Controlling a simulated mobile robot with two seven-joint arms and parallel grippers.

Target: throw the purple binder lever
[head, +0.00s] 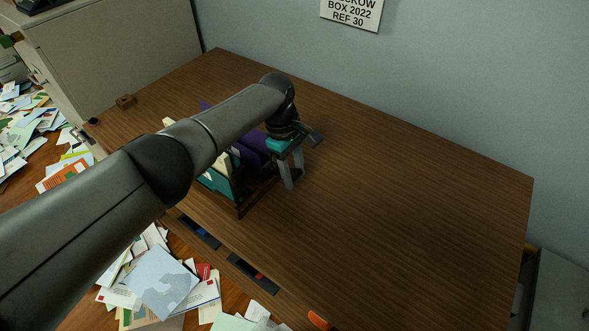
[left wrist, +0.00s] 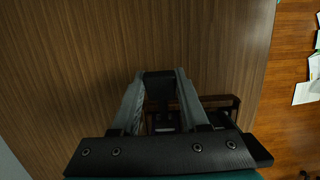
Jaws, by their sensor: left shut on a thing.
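The purple binder (head: 254,143) stands in a dark wooden holder (head: 244,207) on the desk, partly hidden behind my left arm. My left gripper (head: 292,178) is at the right end of the holder, beside the binder, with its fingers pointing down. In the left wrist view its fingers (left wrist: 158,78) are shut on a small dark piece (left wrist: 158,88), which looks like the binder lever; its colour is too dark to tell. The holder's edge (left wrist: 225,101) shows behind the fingers. My right gripper is not in view.
The wooden desk (head: 420,190) is clear to the right of the holder. A teal and a cream folder share the holder. A small wooden block (head: 126,101) lies at the back left. Papers (head: 160,280) litter the floor in front. A grey cabinet (head: 130,50) stands at the left.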

